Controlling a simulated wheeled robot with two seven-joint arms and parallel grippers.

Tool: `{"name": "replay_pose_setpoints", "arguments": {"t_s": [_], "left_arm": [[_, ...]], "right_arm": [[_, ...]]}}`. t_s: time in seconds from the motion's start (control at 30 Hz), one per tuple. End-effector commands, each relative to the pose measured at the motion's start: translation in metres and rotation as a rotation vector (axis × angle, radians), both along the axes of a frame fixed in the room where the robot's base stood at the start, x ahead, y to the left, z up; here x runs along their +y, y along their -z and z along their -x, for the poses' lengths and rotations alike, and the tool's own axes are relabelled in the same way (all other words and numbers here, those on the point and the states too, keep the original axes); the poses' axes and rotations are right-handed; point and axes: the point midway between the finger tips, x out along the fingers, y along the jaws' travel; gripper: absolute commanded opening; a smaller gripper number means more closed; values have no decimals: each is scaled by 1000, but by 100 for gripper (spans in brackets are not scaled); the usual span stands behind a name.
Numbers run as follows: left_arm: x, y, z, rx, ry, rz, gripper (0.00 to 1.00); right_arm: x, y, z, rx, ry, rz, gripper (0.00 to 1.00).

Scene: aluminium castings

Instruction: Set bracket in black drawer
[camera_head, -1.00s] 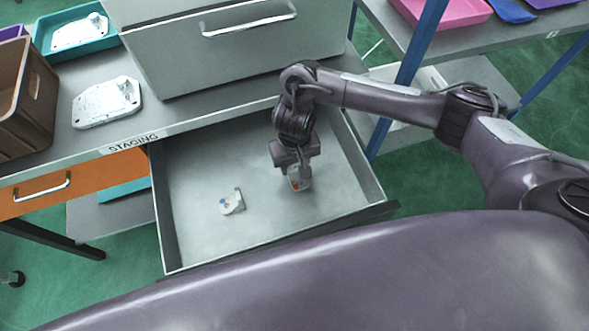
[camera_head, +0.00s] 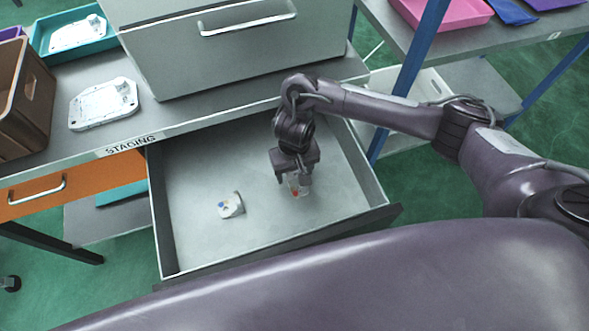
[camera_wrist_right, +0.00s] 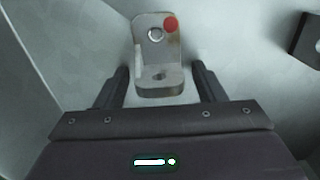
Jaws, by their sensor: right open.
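The drawer (camera_head: 265,232) is pulled out below the grey worktop; its inside is light grey and its front edge is dark. A small metal L-shaped bracket with a red dot (camera_wrist_right: 157,55) is in the drawer, under my right gripper (camera_head: 298,188). In the right wrist view the open fingers (camera_wrist_right: 161,88) are on either side of the bracket's near end, with gaps showing. In the head view the gripper partly hides this bracket. A second small bracket with a blue dot (camera_head: 231,205) lies in the drawer to the left. My left gripper is not in view.
A large casting (camera_head: 103,104) lies on the worktop above the STAGING label. A brown crate (camera_head: 36,88) and a teal tray (camera_head: 100,36) stand at left. A grey cabinet (camera_head: 165,66) stands behind the drawer. The drawer walls surround my gripper; its floor has free room.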

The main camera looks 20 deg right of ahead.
Motion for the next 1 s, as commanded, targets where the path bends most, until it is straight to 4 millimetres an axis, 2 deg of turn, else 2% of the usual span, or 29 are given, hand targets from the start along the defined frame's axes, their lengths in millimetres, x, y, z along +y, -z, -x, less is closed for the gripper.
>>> {"name": "replay_pose_setpoints", "arguments": {"t_s": [0.17,0.3,0.5,0.6,0.77,1.0], "left_arm": [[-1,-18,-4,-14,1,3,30],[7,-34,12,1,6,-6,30],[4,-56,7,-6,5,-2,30],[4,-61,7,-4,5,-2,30],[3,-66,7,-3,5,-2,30],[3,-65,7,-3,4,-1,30]], "right_arm": [[0,-27,-2,-4,-1,1,63],[0,-59,-2,-6,-2,1,63],[-1,-98,-1,-4,-2,1,63],[0,-111,-1,-3,-2,0,63],[0,-121,0,-1,0,0,63],[0,-122,0,0,0,0,63]]}}
